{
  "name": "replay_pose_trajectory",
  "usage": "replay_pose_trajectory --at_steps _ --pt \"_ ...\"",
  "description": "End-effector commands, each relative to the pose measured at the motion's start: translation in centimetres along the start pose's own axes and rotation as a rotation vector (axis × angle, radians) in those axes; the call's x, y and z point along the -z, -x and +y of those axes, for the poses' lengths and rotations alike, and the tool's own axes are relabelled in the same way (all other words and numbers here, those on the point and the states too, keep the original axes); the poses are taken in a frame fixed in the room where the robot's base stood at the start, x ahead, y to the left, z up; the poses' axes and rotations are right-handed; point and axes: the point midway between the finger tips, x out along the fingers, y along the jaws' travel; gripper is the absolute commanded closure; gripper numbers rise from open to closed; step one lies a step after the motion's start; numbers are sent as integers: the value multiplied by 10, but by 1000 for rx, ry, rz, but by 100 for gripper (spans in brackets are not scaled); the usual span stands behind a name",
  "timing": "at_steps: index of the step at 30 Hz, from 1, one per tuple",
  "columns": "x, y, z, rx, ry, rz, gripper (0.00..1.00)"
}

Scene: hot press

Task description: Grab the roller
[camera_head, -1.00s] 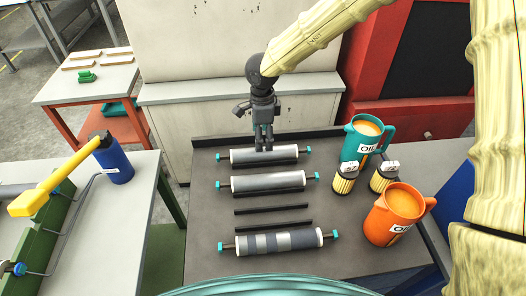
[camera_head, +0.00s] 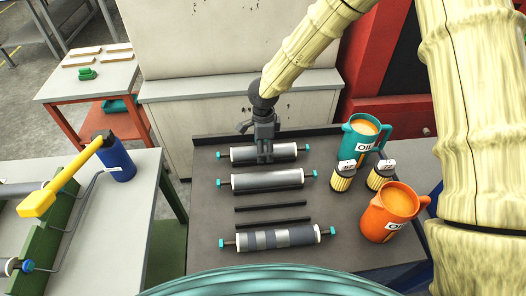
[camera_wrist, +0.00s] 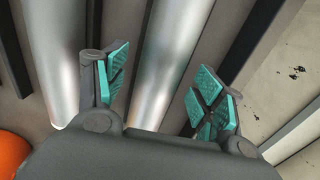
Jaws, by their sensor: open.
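Three rollers lie crosswise on the dark table: a grey far roller (camera_head: 285,152), a grey middle roller (camera_head: 268,180) and a striped near roller (camera_head: 278,238). Each has teal end caps. My gripper (camera_head: 265,158) points down at the middle of the far roller, its fingers overlapping the roller in the head view. In the wrist view my gripper (camera_wrist: 163,82) is open, with teal-padded fingers on either side of the far roller (camera_wrist: 172,55). The middle roller (camera_wrist: 65,55) lies outside the left finger. I cannot tell whether the fingers touch the far roller.
A teal mug (camera_head: 359,141), an orange mug (camera_head: 390,213) and two small oil containers (camera_head: 343,177) (camera_head: 380,175) stand right of the rollers. Two dark bars (camera_head: 271,206) lie between the middle and near rollers. A raised rim runs behind the far roller.

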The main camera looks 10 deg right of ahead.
Motion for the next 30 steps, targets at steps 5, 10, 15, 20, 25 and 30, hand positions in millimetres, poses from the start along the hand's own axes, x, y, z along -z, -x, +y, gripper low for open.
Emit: replay_pose_trajectory --at_steps 5,10,15,20,25,30 --pt "0 0 0 0 0 0 48" --pt "0 0 0 0 0 0 79" --pt "0 1 0 1 0 -1 100" --pt "0 1 0 1 0 -1 100" --pt "0 6 -1 2 -1 -4 100" --pt "0 25 -1 3 -1 -4 100"
